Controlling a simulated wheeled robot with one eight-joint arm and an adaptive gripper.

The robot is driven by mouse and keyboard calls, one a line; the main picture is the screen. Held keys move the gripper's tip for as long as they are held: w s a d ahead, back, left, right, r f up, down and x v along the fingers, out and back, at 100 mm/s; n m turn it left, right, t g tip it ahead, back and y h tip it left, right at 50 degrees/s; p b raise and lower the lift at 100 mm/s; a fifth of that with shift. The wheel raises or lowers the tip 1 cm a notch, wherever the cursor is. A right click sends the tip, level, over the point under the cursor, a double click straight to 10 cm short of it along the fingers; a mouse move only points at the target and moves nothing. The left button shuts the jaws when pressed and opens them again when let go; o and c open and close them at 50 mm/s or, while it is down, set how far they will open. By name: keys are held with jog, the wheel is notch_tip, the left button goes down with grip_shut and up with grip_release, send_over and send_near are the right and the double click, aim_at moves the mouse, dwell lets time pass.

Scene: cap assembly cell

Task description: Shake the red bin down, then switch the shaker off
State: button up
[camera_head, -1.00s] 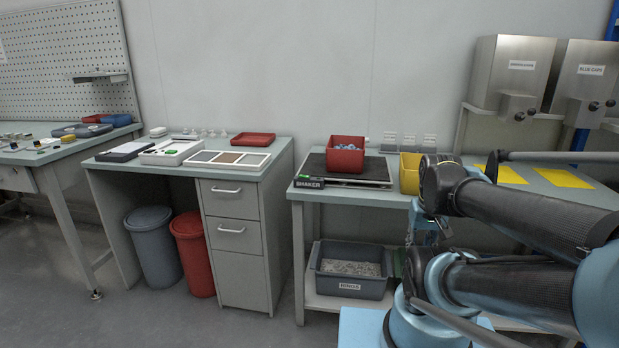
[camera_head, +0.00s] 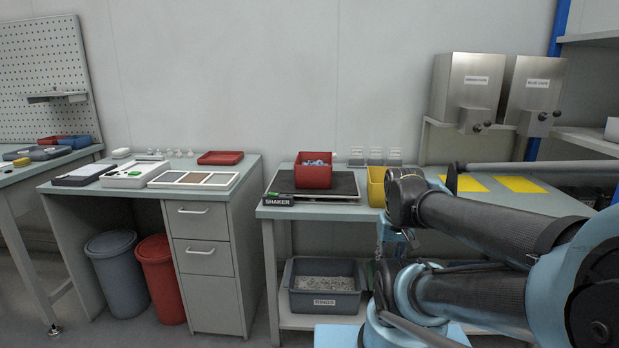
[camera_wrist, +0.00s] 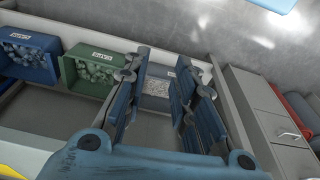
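The red bin (camera_head: 313,171) stands upright on the shaker (camera_head: 330,186), with blue and grey pieces heaped in it up to the rim. The shaker is a flat dark plate on the bench, with a black SHAKER label (camera_head: 278,200) at its front left. A small green spot shows by that label; I cannot tell whether the shaker is running. My gripper (camera_wrist: 155,95) is open and empty in the wrist view, with its fingers apart above the lower shelf. In the head view my arm is folded at the right, away from the red bin.
A yellow bin (camera_head: 376,187) stands right of the shaker, close to my arm. Yellow mats (camera_head: 521,184) lie further right. A grey RINGS bin (camera_head: 324,300) is on the lower shelf. The wrist view shows a green bin (camera_wrist: 88,72) and a blue bin (camera_wrist: 27,58).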

dwell(0.4)
jog(key=shift+s+r, duration=0.1)
jog(key=c, duration=0.4)
jog(key=shift+s+r, duration=0.25)
jog(key=shift+s, duration=0.05)
grip_shut()
jog(key=w+a+r+g+y, duration=0.1)
jog(key=w+a+r, duration=0.5)
jog(key=w+r, duration=0.35)
jog(key=w+a+r, duration=0.7)
jog(key=w+r, duration=0.1)
jog(key=w, duration=0.2)
jog(key=w+a+r, duration=0.2)
jog(key=w+a, duration=0.5)
jog(key=a, duration=0.4)
jog(key=w+a+r+g, duration=0.1)
jog(key=w+a, duration=0.7)
jog(key=a, duration=0.3)
jog(key=shift+w+a+r+m, duration=0.15)
jog(key=shift+a+r+m, duration=0.1)
jog(key=shift+r+m, duration=0.1)
